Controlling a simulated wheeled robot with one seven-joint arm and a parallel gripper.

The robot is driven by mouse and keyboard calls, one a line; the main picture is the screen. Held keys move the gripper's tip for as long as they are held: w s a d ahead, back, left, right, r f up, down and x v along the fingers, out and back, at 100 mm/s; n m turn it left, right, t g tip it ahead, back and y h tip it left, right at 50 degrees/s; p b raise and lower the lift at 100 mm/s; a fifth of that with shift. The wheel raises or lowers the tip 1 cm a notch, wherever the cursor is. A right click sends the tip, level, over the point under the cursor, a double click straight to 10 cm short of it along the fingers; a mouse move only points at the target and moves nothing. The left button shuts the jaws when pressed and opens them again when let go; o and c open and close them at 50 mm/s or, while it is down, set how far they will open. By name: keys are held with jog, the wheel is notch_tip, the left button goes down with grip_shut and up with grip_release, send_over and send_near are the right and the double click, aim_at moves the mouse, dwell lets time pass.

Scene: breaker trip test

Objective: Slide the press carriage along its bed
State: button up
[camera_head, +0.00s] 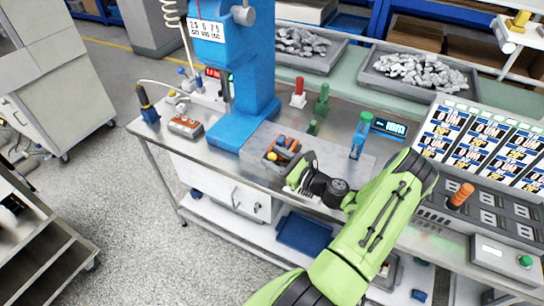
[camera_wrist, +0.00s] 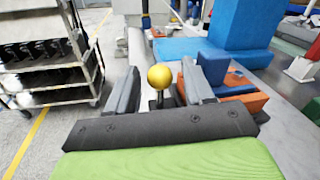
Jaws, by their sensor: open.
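The press carriage (camera_head: 287,146) is a small orange and blue block with a yellow ball knob (camera_head: 271,156). It sits on a grey plate, seemingly its bed (camera_head: 258,137), in front of the blue press (camera_head: 245,85). In the wrist view the yellow knob (camera_wrist: 160,76) stands on a dark stem between the two grey fingers of my gripper (camera_wrist: 160,88), with gaps on both sides. The carriage's orange part (camera_wrist: 232,84) is just right of the right finger. In the head view my open gripper (camera_head: 296,172) is at the carriage's near side and hides part of it.
A red button box (camera_head: 185,126) and a blue-yellow handle (camera_head: 147,103) stand left on the bench. Green and red pieces (camera_head: 321,100) and a blue clamp-like stand (camera_head: 361,135) are to the right. Metal-filled trays (camera_head: 415,72) line the back.

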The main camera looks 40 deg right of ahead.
jog(key=shift+w, duration=0.6)
grip_shut()
jog(key=shift+a, duration=0.1)
jog(key=w+a, duration=0.3)
jog(key=w, duration=0.7)
jog(key=w+a, duration=0.4)
jog(key=w, duration=0.6)
jog(key=shift+w+a+r, duration=0.15)
jog(key=shift+w+a, duration=0.1)
jog(key=shift+w, duration=0.15)
